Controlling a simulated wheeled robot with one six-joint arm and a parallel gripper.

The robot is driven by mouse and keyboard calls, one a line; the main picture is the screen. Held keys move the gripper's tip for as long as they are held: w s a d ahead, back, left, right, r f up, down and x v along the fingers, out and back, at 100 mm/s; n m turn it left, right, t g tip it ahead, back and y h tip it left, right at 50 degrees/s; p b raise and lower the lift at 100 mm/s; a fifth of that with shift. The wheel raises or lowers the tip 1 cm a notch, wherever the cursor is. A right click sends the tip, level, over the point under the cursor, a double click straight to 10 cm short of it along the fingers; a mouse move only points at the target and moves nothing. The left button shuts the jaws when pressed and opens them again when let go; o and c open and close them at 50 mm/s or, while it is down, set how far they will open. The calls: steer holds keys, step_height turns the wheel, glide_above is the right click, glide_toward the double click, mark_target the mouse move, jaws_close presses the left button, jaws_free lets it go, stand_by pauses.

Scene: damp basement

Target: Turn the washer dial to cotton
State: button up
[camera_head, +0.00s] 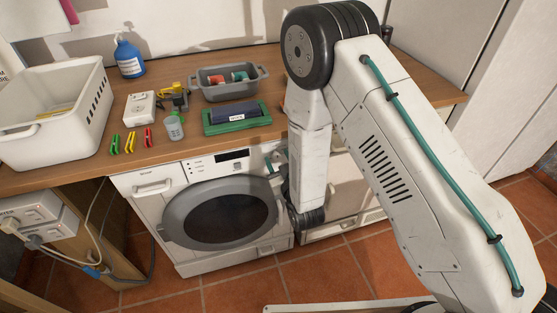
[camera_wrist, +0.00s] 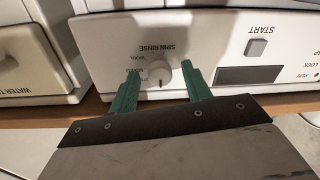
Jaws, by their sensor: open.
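The white washer (camera_head: 222,200) stands under the wooden counter, its round dark door shut. Its dial (camera_wrist: 160,76) is a small white knob on the front panel, upside down in the wrist view. "SPIN RINSE" and "WOOL" read beside it; other labels are too small or hidden, and I cannot make out "cotton". A dark mark shows on the knob's lower side in the picture. My gripper (camera_wrist: 161,68) is open, its two teal fingers on either side of the dial, with visible gaps. In the head view my arm hides the dial.
A start button (camera_wrist: 256,47) and a dark display (camera_wrist: 250,75) sit right of the dial in the wrist view. A drawer (camera_wrist: 22,62) is at left. The counter (camera_head: 165,150) above holds a white basket (camera_head: 88,118), a grey bin (camera_head: 205,92) and a blue bottle (camera_head: 129,62).

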steer(key=shift+w, duration=0.1)
steer(key=c, duration=1)
steer(key=shift+m, duration=0.4)
steer(key=m, duration=0.3)
steer(key=shift+m, duration=2)
steer(key=o, duration=1)
